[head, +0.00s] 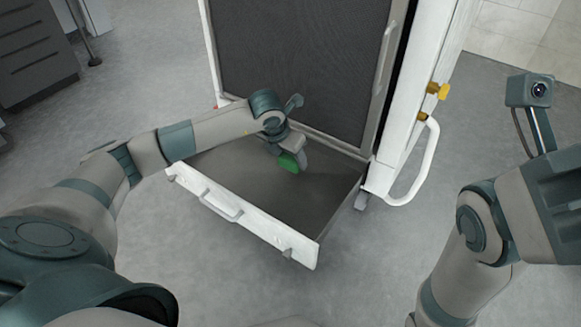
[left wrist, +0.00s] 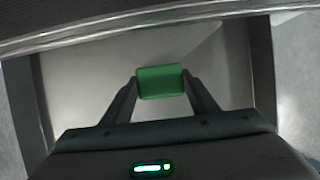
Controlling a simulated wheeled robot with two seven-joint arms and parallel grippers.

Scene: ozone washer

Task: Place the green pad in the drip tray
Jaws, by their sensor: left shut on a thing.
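The green pad (head: 289,162) is held by my left gripper (head: 291,158) over the inside of the pulled-out drip tray (head: 322,192). In the left wrist view the pad (left wrist: 160,82) sits between the two fingers of my left gripper (left wrist: 161,88), which are shut on its sides. The grey tray floor (left wrist: 85,85) lies beyond it. I cannot tell whether the pad touches the tray floor. My right arm shows at the right of the head view, but its gripper fingers are not visible.
The tray's white front with a handle (head: 221,206) faces me. The washer's dark panel (head: 300,60) rises behind the tray. A white side post with yellow knobs (head: 437,90) and a curved white handle (head: 423,170) stands at its right.

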